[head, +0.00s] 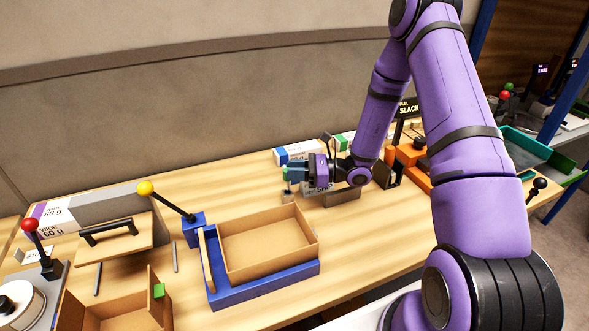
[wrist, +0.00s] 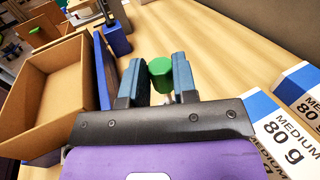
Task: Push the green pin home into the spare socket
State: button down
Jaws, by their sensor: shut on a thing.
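My gripper (wrist: 164,74) has its two blue fingers closed on the green pin (wrist: 160,72), whose round green head shows between them in the wrist view. In the head view my gripper (head: 288,174) reaches left over the table, behind the open cardboard box. The pin cannot be made out clearly there. A small grey block (head: 288,197) stands on the table just below the fingertips; I cannot tell if it is the spare socket. The lower end of the pin is hidden, so its seating does not show.
A cardboard box (head: 267,247) sits in a blue fixture (head: 262,286) with a yellow-knobbed lever (head: 146,188). White and blue ream packs (head: 297,152) stand behind my gripper. An orange device (head: 412,158) is to the right. The wood table (head: 375,232) is bare right of the box.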

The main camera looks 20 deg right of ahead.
jog(key=shift+f, duration=2)
jog(key=shift+r, duration=0.15)
jog(key=shift+r, duration=1.85)
jog(key=shift+f, duration=1.95)
dwell(0.6)
jog(key=c, duration=0.8)
grip_release()
